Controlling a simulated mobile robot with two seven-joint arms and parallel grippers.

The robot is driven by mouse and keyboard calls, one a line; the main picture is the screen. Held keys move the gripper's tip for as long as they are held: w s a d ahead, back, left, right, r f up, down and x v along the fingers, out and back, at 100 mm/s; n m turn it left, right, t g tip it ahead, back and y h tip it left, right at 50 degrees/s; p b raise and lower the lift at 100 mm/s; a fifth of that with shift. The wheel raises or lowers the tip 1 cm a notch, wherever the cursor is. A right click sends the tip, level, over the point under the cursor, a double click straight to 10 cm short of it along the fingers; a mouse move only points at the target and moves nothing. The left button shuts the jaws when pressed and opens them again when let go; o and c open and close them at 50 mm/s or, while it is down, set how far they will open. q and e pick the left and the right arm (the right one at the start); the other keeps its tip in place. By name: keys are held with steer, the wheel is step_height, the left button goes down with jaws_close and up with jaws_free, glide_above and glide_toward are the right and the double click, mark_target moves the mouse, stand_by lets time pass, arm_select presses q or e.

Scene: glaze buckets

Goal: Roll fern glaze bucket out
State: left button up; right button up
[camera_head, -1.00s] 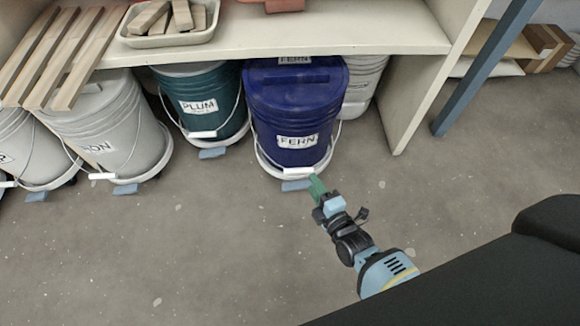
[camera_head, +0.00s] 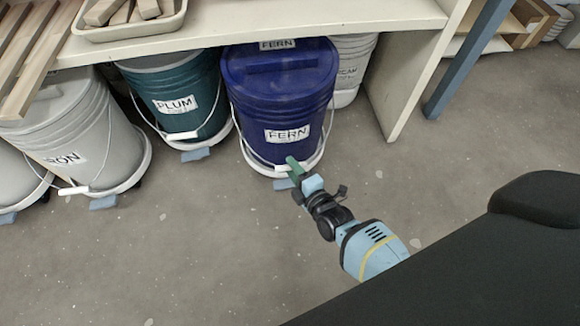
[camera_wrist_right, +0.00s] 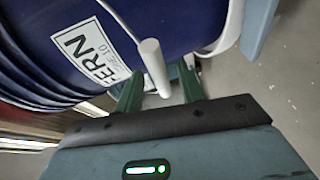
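The fern glaze bucket (camera_head: 265,95) is dark blue with a blue lid and a white FERN label. It stands upright on a white wheeled base (camera_head: 262,168) under the shelf, its front clear of the shelf edge. Its wire handle hangs at the front with a white grip (camera_wrist_right: 152,62). My right gripper (camera_head: 294,165) is at the bucket's lower front. In the wrist view its two green fingers (camera_wrist_right: 158,88) are apart, with the white grip between them and gaps beside it. The head view hides most of the grip behind the fingers. My left gripper is not in view.
A teal PLUM bucket (camera_head: 175,92) stands close on the left, and a pale bucket (camera_head: 353,62) behind on the right. A grey bucket (camera_head: 75,130) is farther left. The shelf (camera_head: 270,22) overhangs them; its side panel (camera_head: 415,75) stands right. Floor in front is clear.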

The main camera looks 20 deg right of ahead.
steer(key=shift+b+x, duration=0.3)
steer(key=shift+x, duration=0.6)
jaws_close()
